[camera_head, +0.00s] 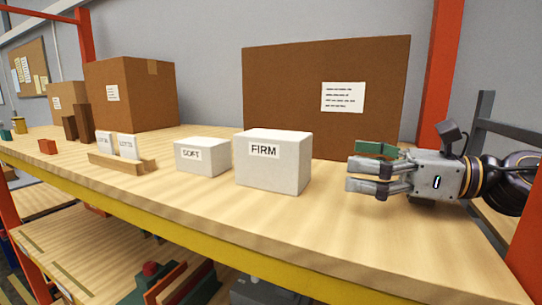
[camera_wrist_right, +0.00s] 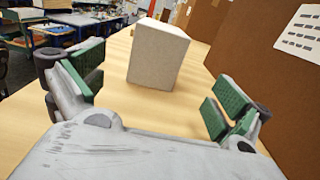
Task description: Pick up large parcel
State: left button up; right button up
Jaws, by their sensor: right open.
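Two white boxes stand on the wooden shelf top in the head view: a larger one labelled FIRM (camera_head: 272,170) and a smaller one labelled SOFT (camera_head: 203,158). A big brown carton (camera_head: 290,95) with a white label stands behind FIRM. No label names a large parcel. My right gripper (camera_head: 354,172) is open and empty, right of FIRM and in front of the brown carton, fingers pointing left towards FIRM. In the right wrist view a white box (camera_wrist_right: 157,55) stands ahead between the spread fingers, apart from them. The brown carton (camera_wrist_right: 270,75) rises at right. My left gripper is out of view.
Small white cards (camera_head: 128,147) stand in a wooden holder (camera_head: 115,163) left of SOFT. More brown cartons (camera_head: 130,95) stand at the back left. An orange upright (camera_head: 440,70) rises behind my right gripper. The yellow front edge (camera_head: 200,235) bounds the top; the wood before FIRM is clear.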

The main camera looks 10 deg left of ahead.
aim_at(306, 158)
jog(key=shift+s+f, duration=0.1)
jog(key=shift+s, duration=0.1)
jog(key=shift+w+a, duration=0.1)
jog(key=shift+a, duration=0.05)
jog(key=shift+w+a+p, duration=0.15)
jog(key=shift+a+p, duration=0.35)
jog(key=shift+a, duration=0.75)
jog(key=shift+w+a+p, duration=0.2)
jog(key=shift+a+p, duration=0.1)
jog(key=shift+a, duration=0.6)
jog(key=shift+w+a+p, duration=0.2)
jog(key=shift+a+p, duration=0.05)
jog(key=shift+a, duration=0.7)
jog(key=shift+w+a+p, duration=0.2)
jog(key=shift+a+p, duration=0.1)
jog(key=shift+a, duration=0.6)
jog(key=shift+w+a+p, duration=0.2)
jog(key=shift+a+p, duration=0.1)
jog(key=shift+a, duration=0.6)
jog(key=shift+w+a+p, duration=0.15)
jog(key=shift+a+p, duration=0.15)
jog(key=shift+a, duration=0.6)
jog(key=shift+w+a+p, duration=0.2)
jog(key=shift+a+p, duration=0.1)
jog(key=shift+a, duration=0.6)
jog(key=c, duration=1.3)
